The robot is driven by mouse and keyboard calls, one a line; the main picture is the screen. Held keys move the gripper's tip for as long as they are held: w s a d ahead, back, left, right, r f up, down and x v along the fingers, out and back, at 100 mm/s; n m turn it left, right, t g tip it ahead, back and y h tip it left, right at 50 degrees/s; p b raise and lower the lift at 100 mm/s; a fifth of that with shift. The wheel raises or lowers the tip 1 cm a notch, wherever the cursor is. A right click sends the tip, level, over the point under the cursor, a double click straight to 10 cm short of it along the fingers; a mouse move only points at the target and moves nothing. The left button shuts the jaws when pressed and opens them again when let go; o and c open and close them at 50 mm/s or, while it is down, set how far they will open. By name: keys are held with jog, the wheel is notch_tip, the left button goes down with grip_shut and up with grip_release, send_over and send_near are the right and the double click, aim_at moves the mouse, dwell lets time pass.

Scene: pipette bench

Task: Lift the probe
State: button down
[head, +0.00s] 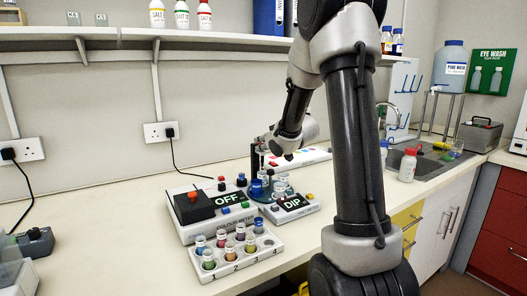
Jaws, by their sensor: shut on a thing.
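My gripper (264,166) is small in the head view, at the end of my arm above the bench instruments. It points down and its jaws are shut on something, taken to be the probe. The probe itself is too small and too covered to make out clearly. The white meter box (185,211) reads OFF and has a red knob. A smaller box labelled DIP (293,203) stands at its right.
A white rack (236,265) with several coloured vials, its places numbered, stands at the bench front. A grey device (36,243) is at the far left. A white bottle (408,165) stands by the sink (440,166). The bench left of the meter is largely clear.

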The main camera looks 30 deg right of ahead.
jog(key=shift+w+r, duration=0.1)
jog(key=shift+r, duration=0.2)
jog(key=c, duration=1.3)
grip_release()
jog(key=shift+s, duration=0.2)
jog(key=v, duration=1.1)
jog(key=shift+s, duration=0.4)
